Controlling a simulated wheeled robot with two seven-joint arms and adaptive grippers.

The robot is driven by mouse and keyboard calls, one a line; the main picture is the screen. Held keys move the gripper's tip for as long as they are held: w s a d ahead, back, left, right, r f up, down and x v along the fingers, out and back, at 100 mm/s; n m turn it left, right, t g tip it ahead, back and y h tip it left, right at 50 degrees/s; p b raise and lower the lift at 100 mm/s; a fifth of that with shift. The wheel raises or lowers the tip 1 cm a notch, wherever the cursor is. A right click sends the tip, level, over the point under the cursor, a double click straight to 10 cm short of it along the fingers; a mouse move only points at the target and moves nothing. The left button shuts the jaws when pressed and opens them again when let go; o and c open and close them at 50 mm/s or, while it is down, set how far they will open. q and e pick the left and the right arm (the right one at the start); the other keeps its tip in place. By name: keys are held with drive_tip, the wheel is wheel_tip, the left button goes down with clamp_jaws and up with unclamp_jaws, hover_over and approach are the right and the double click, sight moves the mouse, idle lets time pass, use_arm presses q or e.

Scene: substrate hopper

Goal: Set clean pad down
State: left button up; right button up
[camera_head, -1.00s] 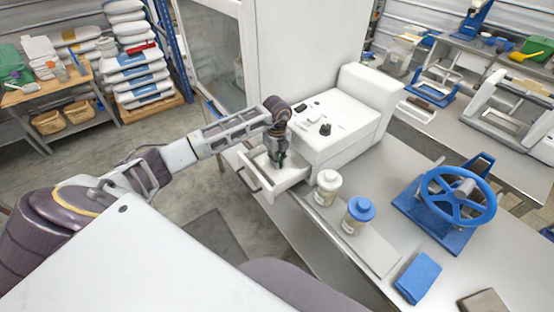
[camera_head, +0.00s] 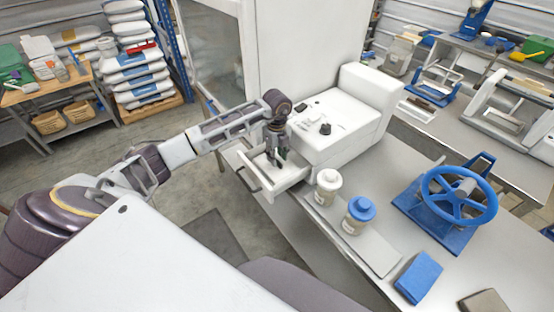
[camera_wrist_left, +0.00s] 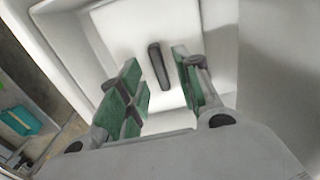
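A flat white pad (camera_wrist_left: 208,18) with a dark upright grip (camera_wrist_left: 158,66) lies inside the open white drawer (camera_head: 293,182). My left gripper (camera_head: 277,158) points down over this drawer. In the left wrist view the green-padded fingers of the gripper (camera_wrist_left: 157,84) stand apart. The dark grip shows between them, with gaps on both sides. In the head view the gripper hides most of the pad. My right gripper is in neither view.
The drawer juts from a white machine (camera_head: 335,127). Beside it stand a white-lidded jar (camera_head: 327,187) and a blue-lidded jar (camera_head: 358,215). A blue block (camera_head: 418,277), a brown block (camera_head: 484,301) and a blue handwheel device (camera_head: 458,197) are further right on the bench.

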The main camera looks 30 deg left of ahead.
use_arm(q)
wheel_tip(320, 180, up, 10)
drive_tip(key=b, duration=0.1)
drive_tip(key=shift+b, duration=0.4)
drive_tip(key=shift+d+f, duration=0.1)
drive_tip(key=shift+d, duration=0.05)
idle(0.5)
